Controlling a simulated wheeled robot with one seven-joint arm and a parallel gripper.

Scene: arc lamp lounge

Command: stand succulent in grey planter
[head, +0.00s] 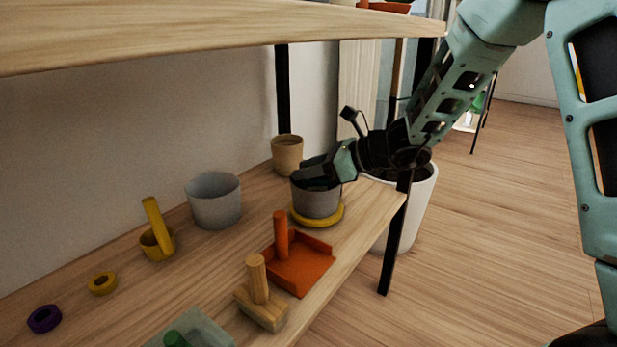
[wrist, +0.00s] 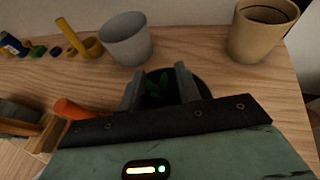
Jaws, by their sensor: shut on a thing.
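My gripper (head: 312,175) is low over the grey planter (head: 316,203) on the yellow saucer (head: 340,217) in the head view. In the wrist view, green succulent leaves (wrist: 155,88) show between the two fingers of my gripper (wrist: 160,76), which is shut on the succulent. A dark round area surrounds the leaves and fingers, apparently the planter's opening. The head view hides the succulent behind my gripper. I cannot tell whether its base touches the planter's inside. A second, lighter grey pot (head: 214,202) stands empty-looking to the left, also in the wrist view (wrist: 126,42).
A beige pot (head: 287,156) stands behind the planter. An orange dustpan-like tray (head: 306,272) and a wooden-handled block (head: 262,312) lie in front. A yellow cup (head: 157,246) and rings (head: 103,283) are at left. An upper shelf (head: 200,30) overhangs; a white pot (head: 418,215) stands beyond the shelf end.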

